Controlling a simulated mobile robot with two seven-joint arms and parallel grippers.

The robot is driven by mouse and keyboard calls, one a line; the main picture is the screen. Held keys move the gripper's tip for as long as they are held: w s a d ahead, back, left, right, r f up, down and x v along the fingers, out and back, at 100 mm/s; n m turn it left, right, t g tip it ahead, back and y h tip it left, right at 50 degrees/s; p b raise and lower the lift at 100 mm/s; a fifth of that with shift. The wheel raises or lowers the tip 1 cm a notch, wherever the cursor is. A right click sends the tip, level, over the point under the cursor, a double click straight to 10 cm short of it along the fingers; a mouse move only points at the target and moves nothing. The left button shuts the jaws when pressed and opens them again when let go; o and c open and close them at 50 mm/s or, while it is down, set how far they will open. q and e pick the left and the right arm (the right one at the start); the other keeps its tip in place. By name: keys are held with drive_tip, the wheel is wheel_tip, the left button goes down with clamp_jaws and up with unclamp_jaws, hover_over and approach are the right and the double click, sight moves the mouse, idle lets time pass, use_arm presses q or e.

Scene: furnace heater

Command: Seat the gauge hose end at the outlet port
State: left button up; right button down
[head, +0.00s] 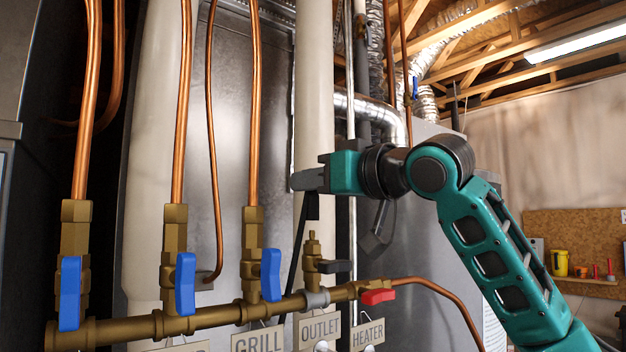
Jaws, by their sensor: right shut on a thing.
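My right gripper (308,181) is shut on the black gauge hose end (313,207), which hangs just below the fingertips. The black hose (294,262) runs down from it, passing left of the outlet valve. The outlet port (312,242) is the upright brass fitting above the OUTLET tag (320,328), with a black lever (335,267) at its side. The hose end is above the port, with a small gap between them in this view. My fingers hide part of the hose end. My left gripper is not in view.
A brass manifold (215,318) runs along the bottom with blue-handled valves (185,283) and copper pipes (254,120) rising from it. A red handle (378,296) sits at its right end. A white pipe (313,80) stands behind the gripper. A shelf (585,282) is far right.

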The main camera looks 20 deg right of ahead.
drive_tip(key=shift+f+b, duration=0.75)
drive_tip(key=shift+f, duration=0.7)
drive_tip(key=c, duration=1)
unclamp_jaws()
drive_tip(key=b+v, duration=0.2)
drive_tip(key=v, duration=1.1)
